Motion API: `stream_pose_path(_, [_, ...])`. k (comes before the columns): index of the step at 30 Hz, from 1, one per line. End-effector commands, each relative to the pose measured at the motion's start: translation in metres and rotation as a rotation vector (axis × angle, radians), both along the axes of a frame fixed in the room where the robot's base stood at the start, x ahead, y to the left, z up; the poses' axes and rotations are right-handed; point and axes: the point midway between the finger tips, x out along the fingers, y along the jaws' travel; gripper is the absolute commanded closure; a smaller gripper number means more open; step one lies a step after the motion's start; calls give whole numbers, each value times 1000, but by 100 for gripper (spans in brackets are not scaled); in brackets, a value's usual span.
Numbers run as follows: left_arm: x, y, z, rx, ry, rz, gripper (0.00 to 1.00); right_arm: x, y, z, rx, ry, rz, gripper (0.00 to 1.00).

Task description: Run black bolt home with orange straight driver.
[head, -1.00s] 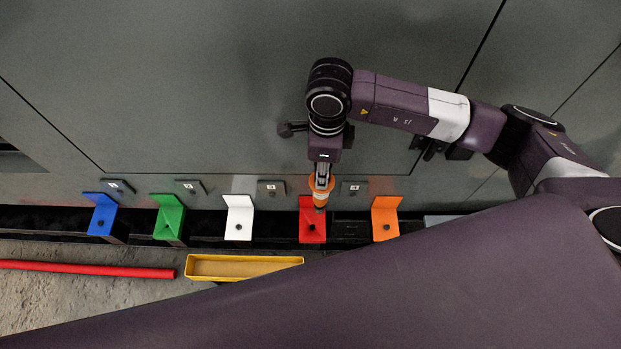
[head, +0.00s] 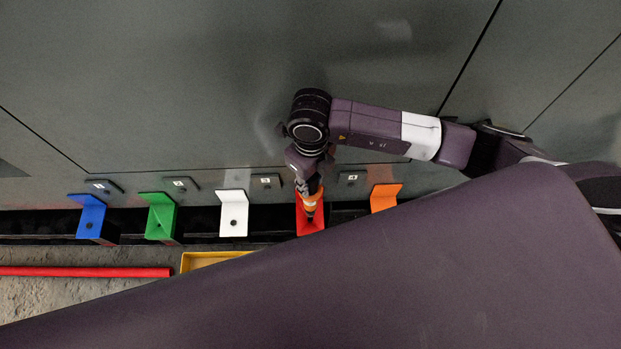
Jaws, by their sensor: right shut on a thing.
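My right gripper (head: 305,184) is shut on the orange driver (head: 310,201). The driver points down, slightly tilted, over the red bracket (head: 315,230). Its dark tip is at the bracket's flat face, where a dark bolt head showed earlier; the tip now covers that spot, and I cannot tell whether it is seated on the bolt. Similar dark bolts show on the white bracket (head: 233,208) and the blue bracket (head: 91,214). My left gripper is out of view.
A green bracket (head: 160,213) and an orange bracket (head: 384,196) sit in the same row, the latter partly hidden by my body. Numbered tags line the grey panel. A yellow tray (head: 200,261) and a red bar (head: 85,271) lie in front.

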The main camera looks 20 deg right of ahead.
Motion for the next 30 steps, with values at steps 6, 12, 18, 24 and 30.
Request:
stream_pose_path(6, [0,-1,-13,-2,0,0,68,1,1,-16,1,-3,1,100])
stream_pose_path(12, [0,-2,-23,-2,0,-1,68,1,0,-30,1,-3,1,100])
stream_pose_path(18, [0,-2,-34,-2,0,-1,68,1,1,-44,1,-4,1,100])
stream_pose_path(24, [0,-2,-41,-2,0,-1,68,1,1,-52,2,-4,1,100])
stream_pose_path(30, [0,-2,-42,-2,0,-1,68,1,1,-53,2,-4,1,100])
